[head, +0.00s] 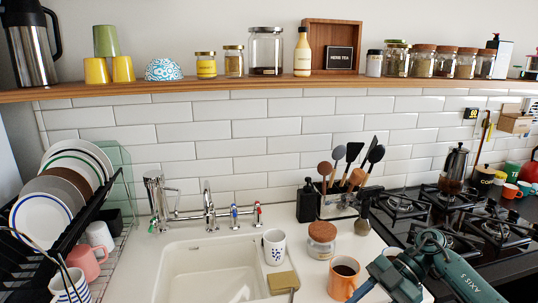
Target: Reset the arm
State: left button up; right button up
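My teal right arm (456,272) comes in from the lower right, with "AXIS 5" printed on it. It bends at a dark joint and a lighter blue link (396,279) runs down to the bottom edge. The arm covers part of the counter and the hob's near left corner. The fingers of my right gripper do not show. My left gripper does not show either. Thin dark curved lines (42,246) show at the lower left; I cannot tell what they belong to.
An orange mug (343,279) with dark liquid stands close left of my arm. Nearby are a lidded jar (321,241), a patterned cup (274,247), the sink (208,272) and the gas hob (425,213). A dish rack (108,207) holds plates at left.

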jog(key=s+d+m+t+h, duration=0.1)
jog(key=s+d+t, duration=0.1)
jog(key=s+d, duration=0.45)
jog(key=s+d+m+t, duration=0.1)
jog(key=s+d, duration=0.2)
jog(key=d, duration=0.7)
jog(key=w+d+r+m+t+y, duration=0.2)
jog(key=w+r+t+y, duration=0.1)
jog(key=w+r+t, duration=1.15)
jog(key=w+d+r+m+t+h, duration=0.2)
jog(key=w+d+m+t+h, duration=0.3)
jog(key=d+m+t+h, duration=0.35)
jog(key=d+f+m+g+h, duration=0.4)
jog(key=d+m+g+h, duration=0.1)
jog(key=d+h, duration=0.4)
jog(key=s+a+f+g+y, duration=0.25)
jog(key=s+a+f, duration=0.25)
jog(key=a+f, duration=0.6)
jog(key=s+a+f+g+y, duration=0.1)
jog(key=s+a+f+y, duration=0.2)
jog(key=s+a+f, duration=0.6)
jog(key=s+a+f+m+g+y+p, duration=0.1)
jog(key=s+a+f+m+p, duration=0.1)
jog(key=s+a, duration=0.5)
jog(key=s+a+f+m+g+y+p, duration=0.1)
jog(key=s+a, duration=0.6)
jog(key=a, duration=0.7)
jog(key=shift+s+f+m+g+y+p, duration=0.25)
jog(key=shift+f+m+g+y+p, duration=0.15)
jog(key=shift+f+p, duration=0.25)
